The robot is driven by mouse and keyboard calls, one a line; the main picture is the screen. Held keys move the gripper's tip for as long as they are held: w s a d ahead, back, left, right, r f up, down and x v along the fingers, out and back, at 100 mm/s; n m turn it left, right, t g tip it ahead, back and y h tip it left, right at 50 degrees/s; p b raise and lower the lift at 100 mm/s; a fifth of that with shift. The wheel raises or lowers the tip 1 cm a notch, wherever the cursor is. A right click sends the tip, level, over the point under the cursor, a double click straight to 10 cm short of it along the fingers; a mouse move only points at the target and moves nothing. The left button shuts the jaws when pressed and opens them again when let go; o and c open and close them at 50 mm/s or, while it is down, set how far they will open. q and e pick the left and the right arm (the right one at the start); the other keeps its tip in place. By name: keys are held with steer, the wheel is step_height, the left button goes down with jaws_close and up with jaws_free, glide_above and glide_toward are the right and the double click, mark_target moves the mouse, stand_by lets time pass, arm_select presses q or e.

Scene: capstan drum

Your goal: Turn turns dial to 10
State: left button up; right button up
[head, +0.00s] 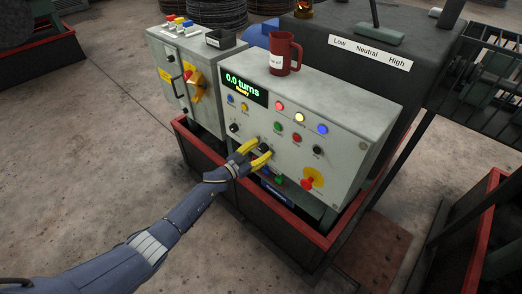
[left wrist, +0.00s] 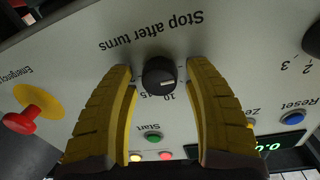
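The turns dial, a round black knob (left wrist: 159,75), sits on the grey control panel (head: 345,150) under the upside-down label "Stop after turns" in the left wrist view. The numbers 10 and 15 show beside it. A small pale mark on the knob lies on the side near the 10, but its exact setting is too small to tell. My left gripper (head: 257,153) is at the panel with its yellow fingers open. In the left wrist view the fingers (left wrist: 164,108) stand on either side of the knob, with gaps on both sides. My right gripper is not in view.
Several coloured buttons and a red emergency knob (head: 307,183) surround the dial. A red mug (head: 285,54) stands on top of the box. A second box (head: 190,75) with a yellow-backed switch is on the left.

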arm_select(q)
jaws_close()
steer(key=shift+m, duration=0.3)
steer(key=m, duration=0.3)
steer(key=shift+m, duration=0.3)
steer(key=m, duration=0.8)
steer(key=shift+m+y, duration=0.4)
steer(key=shift+m, duration=2)
